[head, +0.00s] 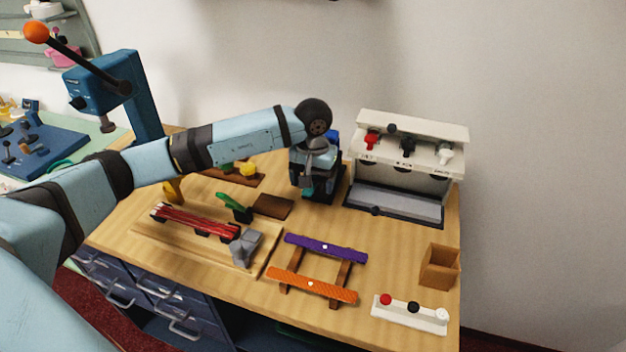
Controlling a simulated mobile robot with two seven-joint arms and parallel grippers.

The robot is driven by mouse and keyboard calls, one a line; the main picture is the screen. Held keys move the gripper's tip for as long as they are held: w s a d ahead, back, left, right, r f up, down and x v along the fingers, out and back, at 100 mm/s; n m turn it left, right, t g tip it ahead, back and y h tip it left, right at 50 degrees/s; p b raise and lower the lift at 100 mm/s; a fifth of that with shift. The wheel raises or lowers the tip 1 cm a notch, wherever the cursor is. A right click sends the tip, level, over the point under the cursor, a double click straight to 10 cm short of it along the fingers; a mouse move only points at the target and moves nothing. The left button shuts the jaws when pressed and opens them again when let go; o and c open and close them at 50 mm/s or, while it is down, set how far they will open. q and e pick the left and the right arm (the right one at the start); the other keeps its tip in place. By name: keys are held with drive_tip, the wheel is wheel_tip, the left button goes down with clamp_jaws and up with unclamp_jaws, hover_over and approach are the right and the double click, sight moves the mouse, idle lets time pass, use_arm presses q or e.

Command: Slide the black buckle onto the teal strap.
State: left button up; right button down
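My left gripper (318,187) points down over the back middle of the table, just left of the white machine. Its fingers are dark and small here, so I cannot tell whether they are apart or hold anything. A small teal patch (307,189) shows at the gripper; I cannot tell whether it is the teal strap. No black buckle can be made out with certainty. A small black piece (414,307) sits in the middle of a white stand at the front right, between a red and a white one. My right gripper is out of view.
Purple (326,247) and orange (311,285) straps lie across a wooden rack. A red strap (195,220) lies on a wooden board at left, beside a grey block (245,248). The white machine (410,150) stands at back right, an open brown box (439,267) at right.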

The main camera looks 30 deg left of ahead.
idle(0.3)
use_arm(q)
wheel_tip(320, 180, up, 14)
idle(0.4)
drive_tip(key=shift+f, duration=0.1)
idle(0.3)
